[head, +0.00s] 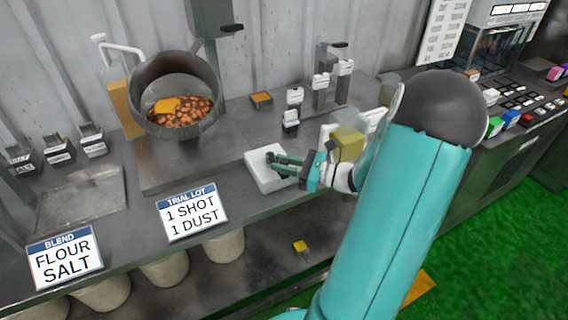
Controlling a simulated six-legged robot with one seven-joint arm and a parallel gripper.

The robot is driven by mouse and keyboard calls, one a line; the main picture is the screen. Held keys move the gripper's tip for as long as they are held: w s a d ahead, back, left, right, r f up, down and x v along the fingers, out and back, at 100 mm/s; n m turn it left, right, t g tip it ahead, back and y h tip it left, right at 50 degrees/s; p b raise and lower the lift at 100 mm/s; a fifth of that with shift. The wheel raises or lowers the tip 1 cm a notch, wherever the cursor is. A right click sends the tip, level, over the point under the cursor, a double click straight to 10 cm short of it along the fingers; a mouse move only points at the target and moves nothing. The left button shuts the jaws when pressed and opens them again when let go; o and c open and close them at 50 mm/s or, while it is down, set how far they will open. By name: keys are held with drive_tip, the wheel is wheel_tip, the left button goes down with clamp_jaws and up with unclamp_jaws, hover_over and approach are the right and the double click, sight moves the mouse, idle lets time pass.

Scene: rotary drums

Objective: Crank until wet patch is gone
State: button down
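A grey metal drum (177,75) sits tilted on the bench at the left, its mouth facing me. Reddish-brown lumps (190,113) lie in its lower part. A yellow-orange patch (165,105) covers some of them at the left; I cannot tell whether it is wet. A pale bent handle (118,46), which looks like the crank, stands at the drum's left side. My teal gripper (275,164) is well right of the drum and apart from the handle, over a white square tray (266,181). The fingers are small and dark, so I cannot tell whether they are open.
Small labelled dispensers (323,90) stand behind my gripper. A yellow block (347,143) is beside my wrist. Signs reading "TRIAL LOT 1 SHOT 1 DUST" (191,212) and "BLEND FLOUR SALT" (63,258) stand at the front edge. Bare bench lies between drum and tray.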

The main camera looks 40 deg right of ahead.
drive_tip(key=shift+d, duration=0.15)
drive_tip(key=shift+n+g+y, duration=0.6)
drive_tip(key=shift+n+y, duration=0.2)
drive_tip(key=shift+y, duration=0.1)
drive_tip(key=d, duration=0.5)
drive_tip(key=shift+w+d, duration=0.15)
drive_tip(key=shift+d, duration=0.2)
drive_tip(key=shift+w+d, duration=0.35)
drive_tip(key=shift+d, duration=0.25)
drive_tip(key=shift+w+d, duration=0.3)
drive_tip(key=shift+d, duration=0.25)
drive_tip(key=c, duration=1.3)
unclamp_jaws()
drive_tip(key=shift+o, duration=0.2)
